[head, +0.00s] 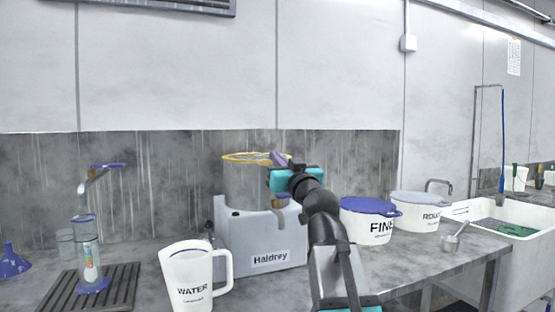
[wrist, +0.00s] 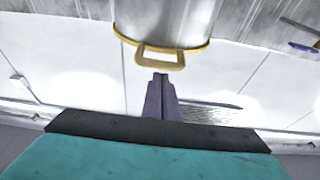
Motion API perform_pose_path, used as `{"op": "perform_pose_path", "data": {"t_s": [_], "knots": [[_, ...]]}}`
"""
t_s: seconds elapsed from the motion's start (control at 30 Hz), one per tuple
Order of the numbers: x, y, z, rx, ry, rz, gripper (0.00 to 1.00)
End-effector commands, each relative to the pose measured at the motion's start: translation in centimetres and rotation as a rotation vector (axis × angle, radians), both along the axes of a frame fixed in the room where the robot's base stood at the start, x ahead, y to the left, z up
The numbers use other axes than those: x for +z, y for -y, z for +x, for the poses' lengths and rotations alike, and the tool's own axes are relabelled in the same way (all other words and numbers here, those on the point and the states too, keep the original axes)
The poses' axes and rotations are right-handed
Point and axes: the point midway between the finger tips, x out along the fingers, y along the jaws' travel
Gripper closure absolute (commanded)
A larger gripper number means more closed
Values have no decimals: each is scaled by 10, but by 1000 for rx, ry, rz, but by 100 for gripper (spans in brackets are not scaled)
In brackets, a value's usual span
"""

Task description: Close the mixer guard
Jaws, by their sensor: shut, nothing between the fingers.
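The mixer (head: 262,240) is a grey housing labelled "Haldrey" on the bench. Above it is a grey cylindrical part (head: 245,188) with a yellow ring (head: 240,157) around its top, which looks roughly level. In the wrist view the grey cylinder (wrist: 165,18) has the yellow rim and a yellow loop handle (wrist: 160,58). I take the yellow-rimmed part as the guard. My gripper (wrist: 160,80) is shut and empty, its purple fingertips close to the handle; contact cannot be told. In the head view my gripper (head: 279,158) is at the ring's right end, hiding part of it.
A white "WATER" jug (head: 190,280) stands in front of the mixer at left. A glass cylinder (head: 88,262) stands on a dark rack (head: 125,285). Tubs labelled "FINE" (head: 368,222) and "ROUGH" (head: 418,213) stand right of my arm. A sink (head: 535,250) is at far right.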

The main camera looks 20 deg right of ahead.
Motion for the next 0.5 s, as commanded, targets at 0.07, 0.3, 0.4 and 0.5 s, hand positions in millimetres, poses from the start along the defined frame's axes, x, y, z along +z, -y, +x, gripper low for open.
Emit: {"op": "perform_pose_path", "data": {"t_s": [0.07, 0.3, 0.4, 0.5], "knots": [[-9, -2, 0, 2, 0, -1, 100], [-19, -5, 1, 6, -5, -2, 100], [-22, -6, 1, 8, -8, -2, 100], [-24, -6, 2, 9, -10, -2, 100]]}}
